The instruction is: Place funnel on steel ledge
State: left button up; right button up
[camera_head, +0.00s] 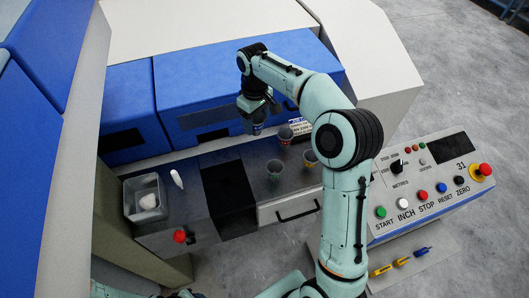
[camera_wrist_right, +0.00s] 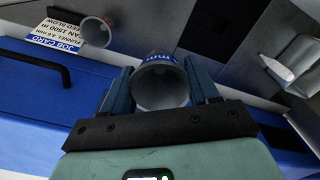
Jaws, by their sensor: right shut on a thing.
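My right gripper (camera_head: 259,108) is shut on a grey funnel with a blue printed band (camera_head: 258,129). In the right wrist view the funnel (camera_wrist_right: 161,82) sits between the two fingers (camera_wrist_right: 161,88), its wide round mouth toward the camera. The gripper is at the back of the steel ledge (camera_head: 196,200), in front of the blue covers; the height of the funnel over the ledge is hard to tell. Similar cups stand on the ledge to the right: one at the back (camera_head: 285,135), one yellowish (camera_head: 310,158), one nearer (camera_head: 274,173). My left gripper is not clearly visible.
A grey bin with pale contents (camera_head: 146,205) and a white bottle-like object (camera_head: 177,178) are at the ledge's left. A dark opening (camera_head: 228,187) breaks its middle. A job card (camera_head: 296,136) is behind the cups. A red knob (camera_head: 180,236) and button panel (camera_head: 430,190) are in front and right.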

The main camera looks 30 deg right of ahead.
aim_at(257, 128)
pick_arm(q)
jog(key=shift+s+f+b, duration=0.75)
jog(key=shift+s+f, duration=0.45)
jog(key=shift+s, duration=0.25)
pick_arm(e)
jog(key=shift+f, duration=7.65)
jog(key=shift+f, duration=0.1)
jog(key=o, duration=1.1)
jog(key=shift+s+f, duration=0.1)
jog(key=shift+o, duration=0.2)
notch_tip(257, 128, up, 12)
jog(key=shift+r+p, duration=0.2)
jog(key=shift+p, duration=0.45)
pick_arm(q)
jog(key=shift+w+r, duration=0.85)
jog(key=shift+w, duration=0.1)
